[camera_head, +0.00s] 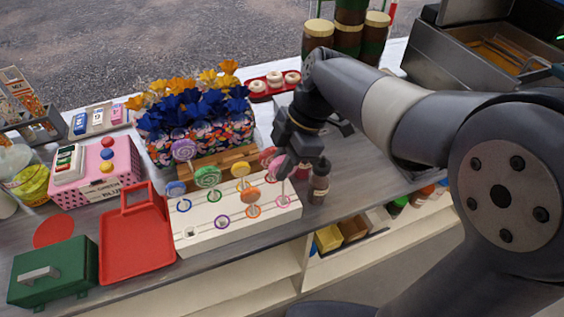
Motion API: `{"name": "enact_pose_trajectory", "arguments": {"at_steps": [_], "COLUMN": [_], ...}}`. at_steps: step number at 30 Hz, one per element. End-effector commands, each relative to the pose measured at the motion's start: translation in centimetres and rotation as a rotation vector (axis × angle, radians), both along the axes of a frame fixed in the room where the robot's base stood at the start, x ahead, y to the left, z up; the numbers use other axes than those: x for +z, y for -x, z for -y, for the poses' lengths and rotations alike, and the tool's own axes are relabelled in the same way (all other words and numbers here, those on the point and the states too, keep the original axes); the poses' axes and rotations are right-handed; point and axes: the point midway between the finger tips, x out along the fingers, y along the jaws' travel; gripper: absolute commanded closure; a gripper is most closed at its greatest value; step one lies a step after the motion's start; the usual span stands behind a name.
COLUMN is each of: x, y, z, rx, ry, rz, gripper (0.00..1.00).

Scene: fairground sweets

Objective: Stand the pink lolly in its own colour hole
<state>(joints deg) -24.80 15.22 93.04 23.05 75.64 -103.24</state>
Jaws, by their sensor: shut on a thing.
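The pink lolly (280,167) is at the right end of the white lolly stand (210,241), its swirled head up. My gripper (292,165) is shut on it, and the dark fingers partly hide it. The pink-ringed hole (283,201) is just below the lolly, near the stand's right end. I cannot tell whether the stick's tip is inside the hole or above it. Blue (176,188), green (208,177), purple (184,150), yellow (241,170) and orange (252,195) lollies also show at the stand.
A dark bottle (319,183) stands close to the right of the gripper. Paper flowers (195,110) in a patterned box are behind the stand. A red tray (135,240), green box (52,270) and pink box (100,172) are to the left.

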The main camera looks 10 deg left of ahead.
Motion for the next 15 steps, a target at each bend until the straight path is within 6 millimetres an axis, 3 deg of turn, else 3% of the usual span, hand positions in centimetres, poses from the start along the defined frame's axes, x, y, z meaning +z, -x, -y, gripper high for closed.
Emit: {"name": "enact_pose_trajectory", "arguments": {"at_steps": [6, 15], "x": [-1.09, -1.10], "y": [0.00, 0.00], "z": [0.00, 0.00], "rx": [0.000, 0.000], "ry": [0.000, 0.000], "rz": [0.000, 0.000], "gripper": [1.00, 1.00]}}
